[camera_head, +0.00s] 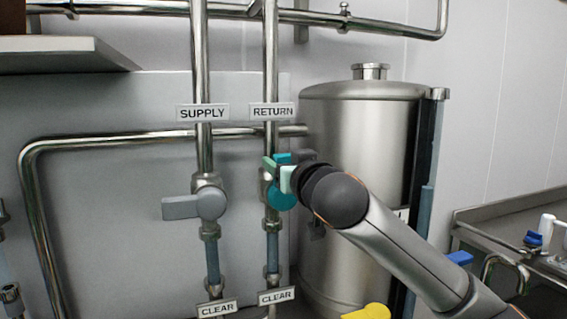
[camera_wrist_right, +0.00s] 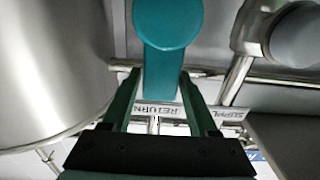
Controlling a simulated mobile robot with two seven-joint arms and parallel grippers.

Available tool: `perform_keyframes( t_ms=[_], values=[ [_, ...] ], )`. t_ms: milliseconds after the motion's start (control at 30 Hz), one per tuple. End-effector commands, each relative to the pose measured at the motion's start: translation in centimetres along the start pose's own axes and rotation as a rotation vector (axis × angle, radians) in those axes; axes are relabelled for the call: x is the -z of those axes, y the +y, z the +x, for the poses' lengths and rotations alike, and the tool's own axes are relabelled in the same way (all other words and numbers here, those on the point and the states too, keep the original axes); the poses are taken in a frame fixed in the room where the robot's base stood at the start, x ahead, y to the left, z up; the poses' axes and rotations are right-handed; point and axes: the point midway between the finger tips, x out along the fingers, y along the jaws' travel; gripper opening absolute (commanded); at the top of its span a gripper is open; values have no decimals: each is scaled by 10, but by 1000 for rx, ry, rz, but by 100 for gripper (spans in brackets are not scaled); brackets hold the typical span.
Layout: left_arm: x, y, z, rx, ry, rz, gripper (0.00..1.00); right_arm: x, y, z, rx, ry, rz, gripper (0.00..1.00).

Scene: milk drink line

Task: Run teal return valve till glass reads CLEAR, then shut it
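The teal return valve (camera_head: 281,196) sits on the right-hand pipe below the RETURN sign (camera_head: 272,111). Its teal lever (camera_wrist_right: 163,80) points up along the pipe, towards that sign, which appears upside down in the right wrist view. My right gripper (camera_head: 278,173) is at this lever, its green fingers (camera_wrist_right: 160,72) on either side of it. I cannot tell whether both fingers press on it. The bluish return sight glass (camera_head: 273,250) is below the valve, and the sign under it reads CLEAR (camera_head: 276,296). My left gripper is not in view.
The grey supply valve (camera_head: 208,204) is close on the left, its lever pointing left. Its sign (camera_head: 216,308) also reads CLEAR. A steel tank (camera_head: 360,130) stands right behind my right arm. A shelf (camera_head: 60,55) juts out at upper left; a counter (camera_head: 510,215) is at right.

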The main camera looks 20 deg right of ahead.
Motion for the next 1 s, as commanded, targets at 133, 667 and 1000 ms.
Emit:
perform_keyframes(
  t_ms=[133,667,1000],
  values=[
    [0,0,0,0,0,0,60,0,0,0,0,0,0,42],
    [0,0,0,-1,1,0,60,0,0,0,0,-1,0,0],
    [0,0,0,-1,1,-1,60,0,0,0,0,-1,0,0]
  ],
)
